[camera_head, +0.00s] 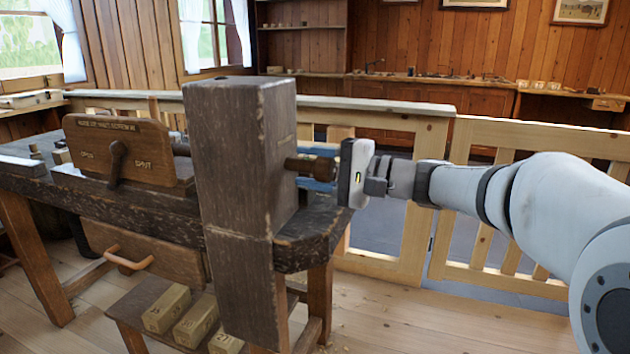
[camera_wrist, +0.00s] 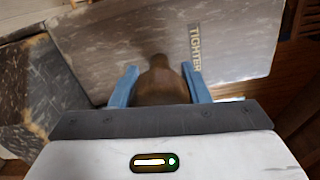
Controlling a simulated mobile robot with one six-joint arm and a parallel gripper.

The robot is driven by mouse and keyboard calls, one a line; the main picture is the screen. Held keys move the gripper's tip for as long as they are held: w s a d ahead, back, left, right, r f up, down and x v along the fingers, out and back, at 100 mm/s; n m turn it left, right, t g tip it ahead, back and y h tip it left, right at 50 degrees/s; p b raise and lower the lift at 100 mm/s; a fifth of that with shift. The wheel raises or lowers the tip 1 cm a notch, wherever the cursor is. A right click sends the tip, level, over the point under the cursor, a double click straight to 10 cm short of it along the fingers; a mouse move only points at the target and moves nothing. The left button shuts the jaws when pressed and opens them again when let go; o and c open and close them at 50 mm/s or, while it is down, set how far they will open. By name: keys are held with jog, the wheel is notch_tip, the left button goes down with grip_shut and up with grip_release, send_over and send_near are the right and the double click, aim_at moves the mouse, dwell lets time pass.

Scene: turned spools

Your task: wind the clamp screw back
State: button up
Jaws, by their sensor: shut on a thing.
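The clamp screw (camera_head: 303,165) sticks out of the right side of a tall dark wooden post (camera_head: 238,170). Its brown wooden handle (camera_wrist: 160,83) lies between the two blue fingers of my gripper (camera_head: 318,172) in the wrist view. My gripper (camera_wrist: 160,86) is shut on this handle, close to the post's face. A label reading "TIGHTER" (camera_wrist: 195,47) is on the post beside the handle in the wrist view. The far part of the screw is hidden inside the post.
A wooden panel (camera_head: 118,140) with a lever (camera_head: 117,160) and the words open and shut stands on the dark bench (camera_head: 120,205). Numbered wooden blocks (camera_head: 167,308) lie on the low shelf. A wooden railing (camera_head: 400,235) runs behind my arm. Floor at front right is clear.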

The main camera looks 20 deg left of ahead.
aim_at(333, 170)
jog(key=shift+r, duration=0.15)
dwell(0.4)
jog(key=o, duration=1)
jog(key=shift+a, duration=0.1)
jog(key=d, duration=0.2)
jog(key=d+p, duration=0.1)
jog(key=d, duration=0.4)
jog(key=shift+s, duration=0.25)
jog(key=shift+d+p, duration=0.3)
jog(key=shift+d, duration=0.1)
